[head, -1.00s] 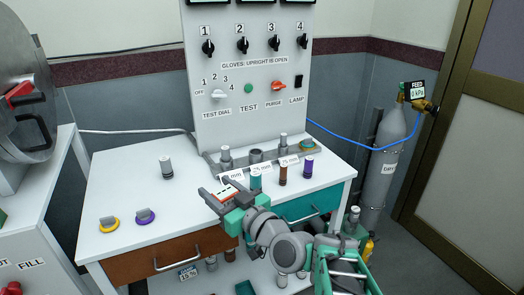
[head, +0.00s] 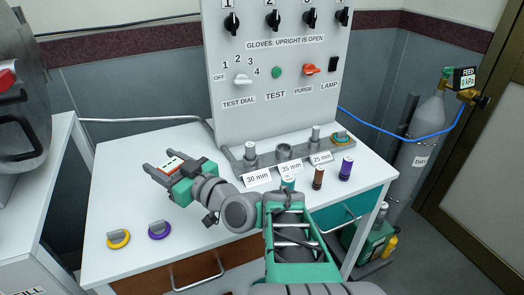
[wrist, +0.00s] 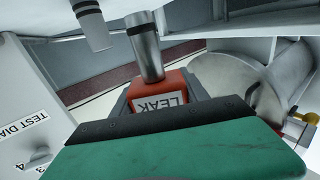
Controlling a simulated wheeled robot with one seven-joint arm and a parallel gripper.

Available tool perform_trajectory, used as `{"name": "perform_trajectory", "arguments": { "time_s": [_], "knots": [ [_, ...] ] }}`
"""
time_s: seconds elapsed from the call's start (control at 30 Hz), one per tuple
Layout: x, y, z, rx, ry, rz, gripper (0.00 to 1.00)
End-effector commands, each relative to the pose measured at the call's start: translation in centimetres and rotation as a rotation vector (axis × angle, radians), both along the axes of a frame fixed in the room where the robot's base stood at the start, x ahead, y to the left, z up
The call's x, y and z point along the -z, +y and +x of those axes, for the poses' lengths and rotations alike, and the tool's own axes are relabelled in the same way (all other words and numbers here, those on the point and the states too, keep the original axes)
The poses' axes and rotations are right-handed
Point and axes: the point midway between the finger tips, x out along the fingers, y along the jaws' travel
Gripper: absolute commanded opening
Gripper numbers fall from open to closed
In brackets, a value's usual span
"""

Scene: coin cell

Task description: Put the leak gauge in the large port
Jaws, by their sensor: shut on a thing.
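The leak gauge (wrist: 160,95) is a red block with a white LEAK label. My gripper (head: 158,170) is shut on it. In the head view the gauge (head: 171,163) shows as a small red and white patch between the jaws, above the left of the white table. In the wrist view a silver cylinder with a dark band meets the block; I cannot tell whether it is part of the gauge. The large port (head: 283,151), labelled 35 mm, is an empty grey ring in the rail at the panel's foot, to the right of my gripper.
Silver cylinders stand in the 30 mm (head: 250,152) and 25 mm (head: 315,135) ports. A brown cylinder (head: 318,178) and a purple one (head: 346,168) stand in front of the rail. Yellow (head: 118,239) and purple (head: 159,230) knobbed discs lie front left. The control panel (head: 225,85) rises behind.

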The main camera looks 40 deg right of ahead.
Motion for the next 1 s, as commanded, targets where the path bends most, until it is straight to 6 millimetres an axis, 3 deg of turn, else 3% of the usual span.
{"name": "perform_trajectory", "arguments": {
  "time_s": [0.17,0.27,0.4,0.5,0.63,0.77,1.0],
  "knots": [
    [-3.1,-8.4,-1.7,0.152,-0.012,0.008,0.11],
    [-5.2,-13.7,-4.0,0.253,-0.016,0.008,0.11],
    [-7.9,-20.5,-8.6,0.401,-0.013,0.001,0.11],
    [-9.2,-23.6,-11.6,0.482,-0.005,-0.004,0.11],
    [-10.0,-25.6,-13.9,0.538,0.003,-0.007,0.11],
    [-9.6,-26.8,-13.4,0.547,0.005,-0.004,0.11],
    [-6.5,-30.7,-8.0,0.543,0.008,-0.002,0.11]
  ]
}}
